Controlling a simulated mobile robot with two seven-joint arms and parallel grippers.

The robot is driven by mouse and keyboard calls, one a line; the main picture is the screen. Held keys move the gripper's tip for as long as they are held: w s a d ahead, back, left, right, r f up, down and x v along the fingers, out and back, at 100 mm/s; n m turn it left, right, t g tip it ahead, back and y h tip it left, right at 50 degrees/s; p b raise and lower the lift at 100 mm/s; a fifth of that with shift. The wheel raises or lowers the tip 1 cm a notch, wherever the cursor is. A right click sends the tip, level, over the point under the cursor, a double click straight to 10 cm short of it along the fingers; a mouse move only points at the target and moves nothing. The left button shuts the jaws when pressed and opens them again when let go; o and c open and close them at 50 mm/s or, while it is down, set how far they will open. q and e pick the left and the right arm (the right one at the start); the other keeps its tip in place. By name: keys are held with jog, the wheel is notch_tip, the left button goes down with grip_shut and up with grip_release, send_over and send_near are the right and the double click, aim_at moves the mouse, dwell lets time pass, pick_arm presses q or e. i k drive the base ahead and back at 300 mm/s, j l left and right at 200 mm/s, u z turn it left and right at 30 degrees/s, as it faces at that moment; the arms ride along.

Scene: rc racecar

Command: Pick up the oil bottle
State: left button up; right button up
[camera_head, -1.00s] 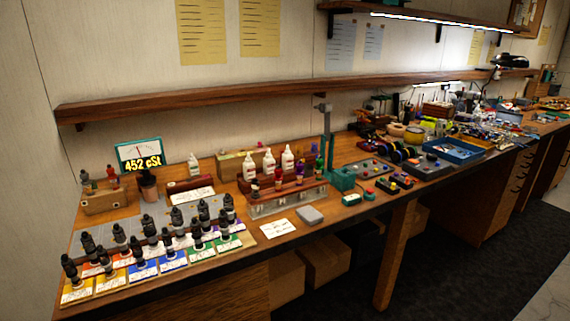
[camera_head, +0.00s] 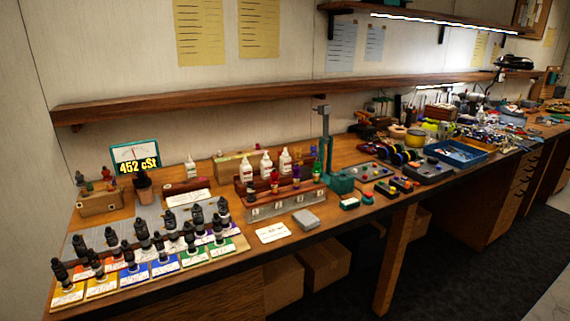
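Several white bottles with pale tips show on the bench, and I cannot tell which is the oil bottle. One white bottle (camera_head: 191,169) stands alone behind a small block with a white card. Three more, a left one (camera_head: 248,178), a middle one (camera_head: 266,166) and a right one (camera_head: 285,161), stand upright in a reddish-brown wooden rack (camera_head: 242,189). Several dark shock absorbers (camera_head: 143,236) stand on coloured label cards at the front left. Neither of my grippers shows in the head view.
A display reading 452 cSt (camera_head: 136,157) stands at the back left. A teal stand (camera_head: 340,183) rises right of the racks. A blue tray (camera_head: 456,152) lies further right. A wooden shelf (camera_head: 250,93) runs above. A white card (camera_head: 273,232) lies near the front edge.

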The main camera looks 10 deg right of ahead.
aim_at(285, 160)
jog(key=i+l+u, duration=0.2)
jog(key=l, duration=0.45)
jog(key=i+l+u, duration=0.2)
jog(key=l, duration=0.5)
jog(key=l+u, duration=0.2)
jog(key=l, duration=0.5)
jog(key=i+l+u, duration=0.15)
jog(key=l, duration=0.55)
jog(key=k, duration=0.05)
